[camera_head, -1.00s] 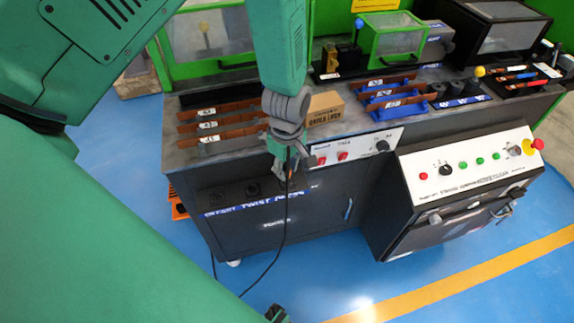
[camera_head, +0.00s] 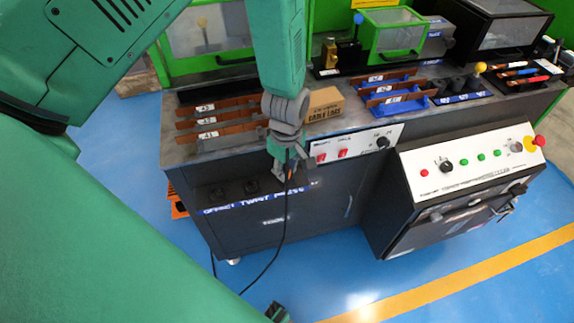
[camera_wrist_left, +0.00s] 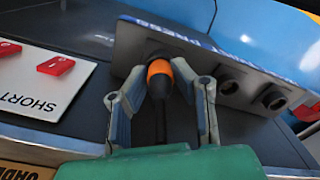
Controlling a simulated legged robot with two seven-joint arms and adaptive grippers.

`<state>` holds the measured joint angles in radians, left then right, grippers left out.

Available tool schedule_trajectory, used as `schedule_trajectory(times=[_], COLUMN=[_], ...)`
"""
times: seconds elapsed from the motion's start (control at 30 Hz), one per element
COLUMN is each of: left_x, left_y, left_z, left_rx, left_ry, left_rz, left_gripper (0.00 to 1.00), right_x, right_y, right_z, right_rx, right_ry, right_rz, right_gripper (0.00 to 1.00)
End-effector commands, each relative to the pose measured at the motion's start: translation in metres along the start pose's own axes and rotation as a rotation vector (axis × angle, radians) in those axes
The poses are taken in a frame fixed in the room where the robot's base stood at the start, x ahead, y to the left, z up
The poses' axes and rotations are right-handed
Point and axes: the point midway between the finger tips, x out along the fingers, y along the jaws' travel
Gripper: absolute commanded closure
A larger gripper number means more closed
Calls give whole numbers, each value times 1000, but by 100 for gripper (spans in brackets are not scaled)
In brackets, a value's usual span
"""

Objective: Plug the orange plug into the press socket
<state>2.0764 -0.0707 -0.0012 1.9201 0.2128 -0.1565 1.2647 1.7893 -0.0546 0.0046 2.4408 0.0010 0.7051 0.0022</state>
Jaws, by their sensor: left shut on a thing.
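The orange plug (camera_wrist_left: 158,70), black with an orange band, is between the fingers of my left gripper (camera_wrist_left: 160,88), which is shut on it. My left gripper (camera_head: 287,172) is also in the head view, in front of the cabinet's socket panel. The plug's dark front end meets the panel (camera_wrist_left: 200,62) at its end socket. I cannot tell how deep it sits, and that socket's opening is hidden. Two round dark sockets show empty beside it, the nearer (camera_wrist_left: 229,82) and the farther (camera_wrist_left: 272,97). A dark green tip (camera_head: 277,313) at the head view's bottom edge may be my right gripper.
The plug's black cable (camera_head: 274,258) hangs down to the blue floor. A switch panel (camera_head: 360,143) with red switches is close to the right. A cardboard box (camera_head: 325,106) and copper bars (camera_head: 218,122) lie on the bench above. A control console (camera_head: 465,180) stands farther right.

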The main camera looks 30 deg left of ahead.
Motion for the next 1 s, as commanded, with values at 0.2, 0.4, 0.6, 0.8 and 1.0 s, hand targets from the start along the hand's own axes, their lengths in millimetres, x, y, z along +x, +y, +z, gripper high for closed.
schedule_trajectory(times=[0.2, 0.4, 0.6, 0.8, 1.0], left_x=[6, 5, 4, -20, -63], left_y=[0, 0, 0, 1, 2], left_z=[0, 0, 0, 0, -1], left_rx=[1, 0, 0, 1, 0], left_ry=[0, 0, 0, 1, 2], left_rz=[-1, 0, 1, 4, 5], left_gripper=[100, 55, 55, 55, 55], right_x=[3, 2, 2, 2, 2], right_y=[0, 0, 0, 0, 0], right_z=[0, 0, 2, 2, 2], right_rx=[0, 0, 0, 0, 0], right_ry=[0, 0, 2, 3, 3], right_rz=[0, 0, 0, 0, 0], right_gripper=[60, 60, 60, 60, 60])
